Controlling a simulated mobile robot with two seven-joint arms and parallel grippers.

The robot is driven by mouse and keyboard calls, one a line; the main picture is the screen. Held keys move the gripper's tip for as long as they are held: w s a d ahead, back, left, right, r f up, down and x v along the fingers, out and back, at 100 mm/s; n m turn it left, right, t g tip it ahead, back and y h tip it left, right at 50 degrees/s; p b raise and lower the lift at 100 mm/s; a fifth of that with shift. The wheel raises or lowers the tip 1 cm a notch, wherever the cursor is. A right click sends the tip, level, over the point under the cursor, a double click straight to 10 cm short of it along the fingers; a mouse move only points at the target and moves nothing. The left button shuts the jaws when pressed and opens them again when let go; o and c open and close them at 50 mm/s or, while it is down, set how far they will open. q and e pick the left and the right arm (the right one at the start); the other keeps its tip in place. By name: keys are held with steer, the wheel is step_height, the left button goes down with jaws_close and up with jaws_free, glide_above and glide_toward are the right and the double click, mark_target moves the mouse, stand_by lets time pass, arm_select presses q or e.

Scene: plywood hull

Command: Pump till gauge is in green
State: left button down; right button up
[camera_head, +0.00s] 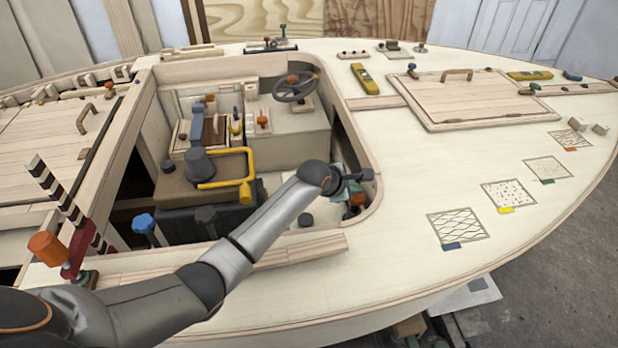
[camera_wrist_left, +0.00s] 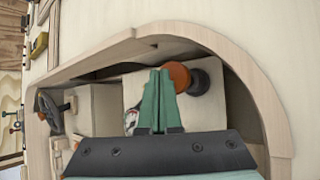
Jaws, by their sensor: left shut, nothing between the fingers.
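My left gripper (camera_head: 348,196) reaches down into the right end of the cockpit opening. In the left wrist view its two green fingers (camera_wrist_left: 160,74) are together with nothing between them. An orange knob on a dark round base (camera_wrist_left: 180,76) is right beside the fingertips; I cannot tell whether they touch. The orange knob (camera_head: 357,199) also shows in the head view, partly behind the gripper. A small white round thing with some red (camera_wrist_left: 131,119), perhaps the gauge, is mostly hidden behind the fingers; its reading cannot be made out. My right gripper is out of view.
The cockpit's curved wooden rim (camera_wrist_left: 262,90) is close around the gripper. A steering wheel (camera_head: 295,87), a yellow bent handle (camera_head: 226,182) and a blue knob (camera_head: 143,223) are in the cockpit. The deck to the right holds a hatch (camera_head: 460,97) and patterned squares (camera_head: 457,227).

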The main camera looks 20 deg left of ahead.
mark_target(354, 196)
arm_select(q)
steer(key=shift+s+f+b, duration=0.1)
steer(key=shift+f+b, duration=0.5)
steer(key=shift+f, duration=1)
stand_by(1.0)
steer(key=shift+r, duration=0.1)
steer(key=shift+r+p, duration=1.9)
steer(key=shift+p, duration=0.6)
steer(key=shift+r+p, duration=0.65)
steer(key=shift+r, duration=0.05)
steer(key=shift+r+p, duration=0.35)
steer(key=shift+p, duration=0.1)
step_height(354, 196, up, 4)
steer(key=p, duration=0.4)
